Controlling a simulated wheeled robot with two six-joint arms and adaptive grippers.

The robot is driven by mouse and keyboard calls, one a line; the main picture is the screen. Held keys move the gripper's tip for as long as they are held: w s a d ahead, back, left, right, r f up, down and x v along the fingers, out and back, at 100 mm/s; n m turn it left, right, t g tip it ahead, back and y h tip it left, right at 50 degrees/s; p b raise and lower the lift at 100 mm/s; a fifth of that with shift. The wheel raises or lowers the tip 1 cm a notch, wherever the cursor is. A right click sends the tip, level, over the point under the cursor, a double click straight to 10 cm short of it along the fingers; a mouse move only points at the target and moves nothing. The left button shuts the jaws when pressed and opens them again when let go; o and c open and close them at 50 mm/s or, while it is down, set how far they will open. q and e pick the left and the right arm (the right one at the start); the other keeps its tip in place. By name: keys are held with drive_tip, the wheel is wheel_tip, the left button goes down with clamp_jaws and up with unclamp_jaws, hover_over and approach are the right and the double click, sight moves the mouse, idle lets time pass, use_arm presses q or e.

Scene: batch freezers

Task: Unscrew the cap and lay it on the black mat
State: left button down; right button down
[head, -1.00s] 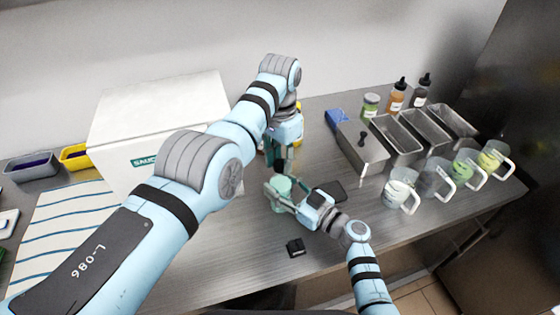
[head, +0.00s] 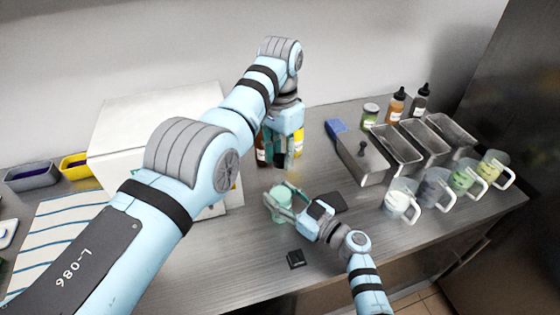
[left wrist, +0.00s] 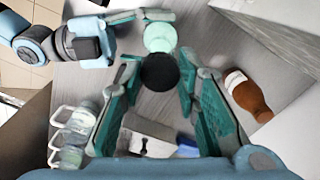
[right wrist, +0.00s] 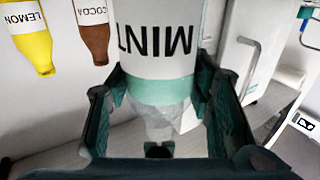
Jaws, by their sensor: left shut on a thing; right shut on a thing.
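My left gripper (head: 284,164) is above the mint bottle (head: 282,206), with a gap between them in the head view. In the left wrist view it is shut on the dark round cap (left wrist: 160,73), and the pale green bottle (left wrist: 160,37) shows beyond it. My right gripper (head: 285,200) is shut around the bottle, which carries a MINT label (right wrist: 155,40) in the right wrist view. A small dark piece (right wrist: 159,150) shows past the bottle's narrow end there.
A small black block (head: 296,259) lies near the table front. Metal trays (head: 395,143) and several handled jugs (head: 402,200) stand on the right. A white box machine (head: 125,125) stands behind left. Lemon (right wrist: 30,40) and cocoa (right wrist: 95,30) bottles are nearby.

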drive_tip(key=c, duration=1.1)
unclamp_jaws()
drive_tip(key=shift+s+f, duration=0.1)
drive_tip(key=shift+f, duration=0.15)
drive_tip(key=o, duration=0.4)
drive_tip(key=shift+w, duration=0.2)
drive_tip(key=shift+s+r, duration=0.1)
